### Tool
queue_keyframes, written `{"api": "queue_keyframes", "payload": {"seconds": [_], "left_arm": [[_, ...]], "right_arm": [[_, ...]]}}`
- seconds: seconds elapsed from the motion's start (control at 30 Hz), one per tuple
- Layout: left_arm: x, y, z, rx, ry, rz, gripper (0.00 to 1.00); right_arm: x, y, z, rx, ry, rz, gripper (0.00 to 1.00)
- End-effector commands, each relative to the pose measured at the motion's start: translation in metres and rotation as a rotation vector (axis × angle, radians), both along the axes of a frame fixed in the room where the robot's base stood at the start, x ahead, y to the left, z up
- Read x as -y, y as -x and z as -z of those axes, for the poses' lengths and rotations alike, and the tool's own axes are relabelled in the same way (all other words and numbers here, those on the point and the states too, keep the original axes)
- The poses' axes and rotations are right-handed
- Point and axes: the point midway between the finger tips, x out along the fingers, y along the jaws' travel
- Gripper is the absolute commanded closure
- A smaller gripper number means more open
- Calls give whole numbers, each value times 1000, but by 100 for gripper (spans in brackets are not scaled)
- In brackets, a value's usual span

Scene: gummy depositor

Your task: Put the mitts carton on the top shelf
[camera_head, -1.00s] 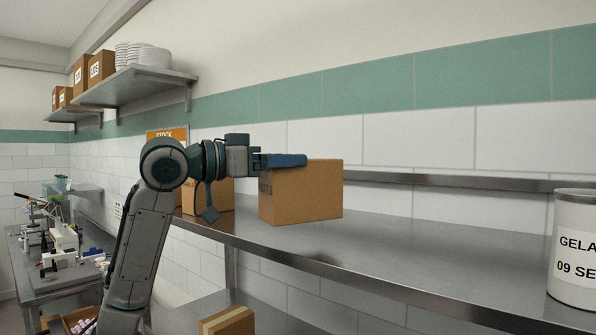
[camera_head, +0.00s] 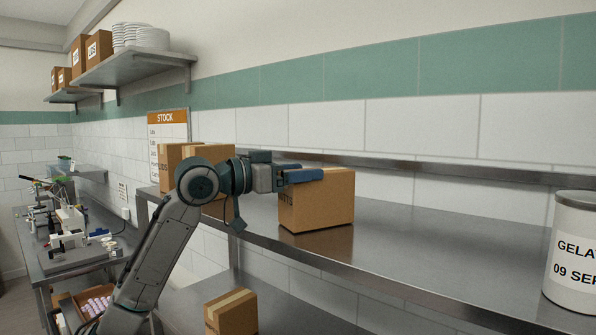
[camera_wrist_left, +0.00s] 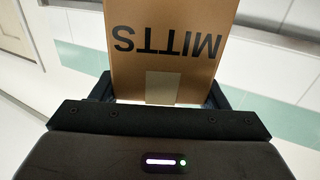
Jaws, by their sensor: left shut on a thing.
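The mitts carton (camera_head: 318,205) is a brown cardboard box. In the head view it is upright at the metal top shelf (camera_head: 400,240), its underside at or just above the surface; I cannot tell if it touches. My left gripper (camera_head: 302,176) reaches in from the left and is shut on the carton near its top. In the left wrist view the carton (camera_wrist_left: 165,60) sits between the fingers, with the word MITTS upside down and a strip of tape. The fingers hide part of its upper side. My right gripper is not in view.
Other cartons (camera_head: 172,165) stand on the same shelf at the left, behind my left arm. A white gelatin tub (camera_head: 574,255) stands at the right. The shelf between the carton and tub is clear. Another carton (camera_head: 232,312) sits on the level below.

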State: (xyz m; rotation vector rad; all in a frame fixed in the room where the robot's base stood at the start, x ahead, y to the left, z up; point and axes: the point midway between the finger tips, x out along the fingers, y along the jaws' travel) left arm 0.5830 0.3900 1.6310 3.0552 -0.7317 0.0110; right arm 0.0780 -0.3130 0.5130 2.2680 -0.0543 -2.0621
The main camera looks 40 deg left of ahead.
Motion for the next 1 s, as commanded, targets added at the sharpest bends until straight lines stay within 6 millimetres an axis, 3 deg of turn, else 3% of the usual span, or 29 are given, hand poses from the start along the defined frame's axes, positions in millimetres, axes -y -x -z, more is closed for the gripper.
{"api": "queue_keyframes", "payload": {"seconds": [0.2, 0.23, 0.33, 0.7, 1.0], "left_arm": [[0, 0, 3, 1, 0, 0, 73], [0, 0, 4, 0, 0, 0, 30], [0, 0, 3, 0, 0, 0, 10], [0, 0, -3, 1, 0, 0, 10], [-16, 30, 5, 1, -5, -5, 10]], "right_arm": [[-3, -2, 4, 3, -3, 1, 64], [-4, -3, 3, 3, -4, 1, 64], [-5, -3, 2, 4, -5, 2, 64], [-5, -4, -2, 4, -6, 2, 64], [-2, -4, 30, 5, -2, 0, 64]]}}
